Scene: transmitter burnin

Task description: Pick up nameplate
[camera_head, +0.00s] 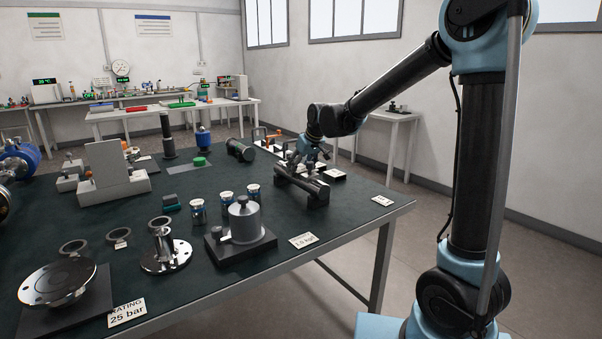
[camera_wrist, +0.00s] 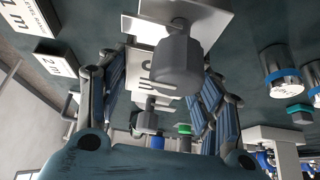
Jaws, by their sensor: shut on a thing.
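My gripper (camera_head: 312,150) is at the far right part of the dark table, just above a dark horizontal bar on a stand (camera_head: 300,186). In the wrist view, the fingers of my gripper (camera_wrist: 166,68) stand either side of a white plate with dark lettering (camera_wrist: 142,68), which looks like the nameplate. They are closed on it; the exact contact is partly hidden. A dark grey cylindrical knob (camera_wrist: 178,66) covers part of the plate in that view. The head view is too small to show the nameplate in the gripper.
White cards (camera_head: 333,175) lie just right of my gripper. The table's right edge (camera_head: 395,213) is close. A "25 bar" card (camera_head: 127,313) lies at the front.

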